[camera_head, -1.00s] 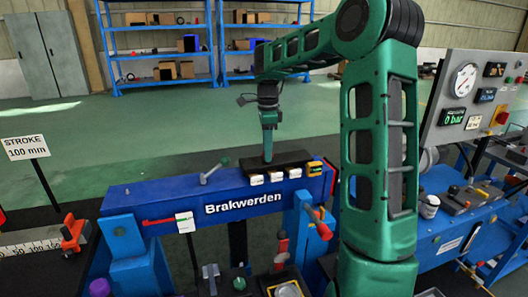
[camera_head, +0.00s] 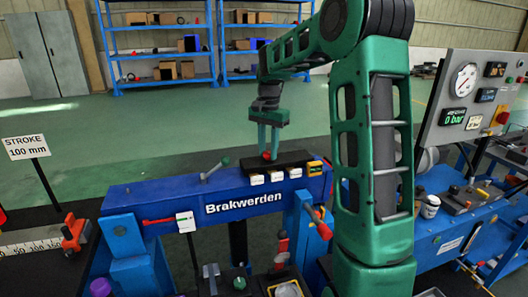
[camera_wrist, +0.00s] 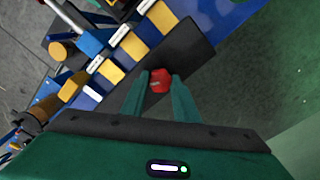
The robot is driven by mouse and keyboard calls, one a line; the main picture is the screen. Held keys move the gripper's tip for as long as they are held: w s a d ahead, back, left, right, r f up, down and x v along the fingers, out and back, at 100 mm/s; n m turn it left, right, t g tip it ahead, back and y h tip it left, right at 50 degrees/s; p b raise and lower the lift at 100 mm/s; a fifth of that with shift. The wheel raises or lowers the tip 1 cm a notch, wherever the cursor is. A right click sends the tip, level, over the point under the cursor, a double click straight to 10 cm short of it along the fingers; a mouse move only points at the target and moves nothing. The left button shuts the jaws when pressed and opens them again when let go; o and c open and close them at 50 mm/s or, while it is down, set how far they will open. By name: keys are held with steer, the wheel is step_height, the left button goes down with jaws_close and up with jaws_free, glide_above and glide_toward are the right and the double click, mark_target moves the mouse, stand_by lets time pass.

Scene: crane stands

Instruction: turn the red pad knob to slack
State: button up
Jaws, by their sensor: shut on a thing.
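The red pad knob (camera_head: 266,155) sits on top of the black block (camera_head: 292,160) on the blue beam. In the wrist view the red knob (camera_wrist: 160,80) stands between my two green fingertips. My gripper (camera_head: 268,153) points down over the block, and it also shows in the wrist view (camera_wrist: 159,88). Its fingers are shut on the knob, one on each side. White and yellow labels (camera_head: 275,176) line the front of the block. The knob's pointer, if it has one, is too small to read.
The blue beam (camera_head: 150,200) marked Brakwerden runs across the middle. A grey lever (camera_head: 214,169) stands left of the block. A gauge panel (camera_head: 470,95) stands at the right. A STROKE 100 mm sign (camera_head: 28,147) stands at the left. Floor behind the beam is clear.

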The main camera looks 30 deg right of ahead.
steer(key=n, duration=0.5)
steer(key=shift+w+a+r+n, duration=0.1)
steer(key=shift+w+r+n, duration=0.05)
steer(key=shift+w+n, duration=0.2)
steer(key=n, duration=0.4)
steer(key=shift+n, duration=0.25)
steer(key=n, duration=0.4)
steer(key=shift+n, duration=0.3)
steer(key=n, duration=0.4)
steer(key=shift+s+n, duration=0.15)
steer(key=shift+n, duration=0.15)
steer(key=o, duration=1)
steer(key=shift+o, duration=0.3)
